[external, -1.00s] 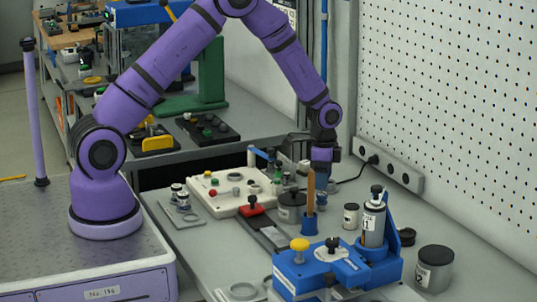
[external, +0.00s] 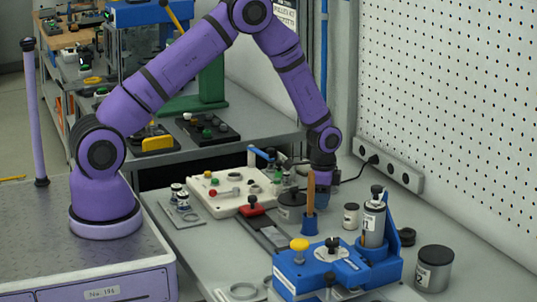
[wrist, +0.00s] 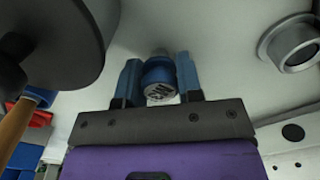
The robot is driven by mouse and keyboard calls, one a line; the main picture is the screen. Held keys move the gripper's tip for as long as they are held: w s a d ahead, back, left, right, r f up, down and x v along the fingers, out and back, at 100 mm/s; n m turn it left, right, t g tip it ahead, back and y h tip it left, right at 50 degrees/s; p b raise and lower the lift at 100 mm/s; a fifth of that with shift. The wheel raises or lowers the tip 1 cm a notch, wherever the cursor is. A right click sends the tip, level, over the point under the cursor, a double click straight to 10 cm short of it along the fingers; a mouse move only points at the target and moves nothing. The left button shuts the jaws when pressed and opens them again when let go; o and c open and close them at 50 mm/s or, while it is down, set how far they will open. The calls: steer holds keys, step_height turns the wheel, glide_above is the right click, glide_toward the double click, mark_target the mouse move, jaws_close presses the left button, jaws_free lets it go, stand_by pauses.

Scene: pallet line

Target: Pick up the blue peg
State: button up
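The blue peg (wrist: 157,72) shows in the wrist view as a short blue cylinder with a marked grey end facing my camera. It stands between the two blue fingers of my gripper (wrist: 159,82). A finger lies close along each side of it, but I cannot tell whether they press on it. In the external view my gripper (external: 322,188) is low over the bench, behind a wooden-handled tool in a blue holder. The peg cannot be made out there.
A dark round jar (wrist: 65,38) is close on the left in the wrist view. The wooden handle (external: 310,190) stands just in front of my gripper. A white panel (external: 225,207) lies to the left, and a blue fixture (external: 325,275) stands in front.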

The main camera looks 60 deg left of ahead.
steer(key=c, duration=0.3)
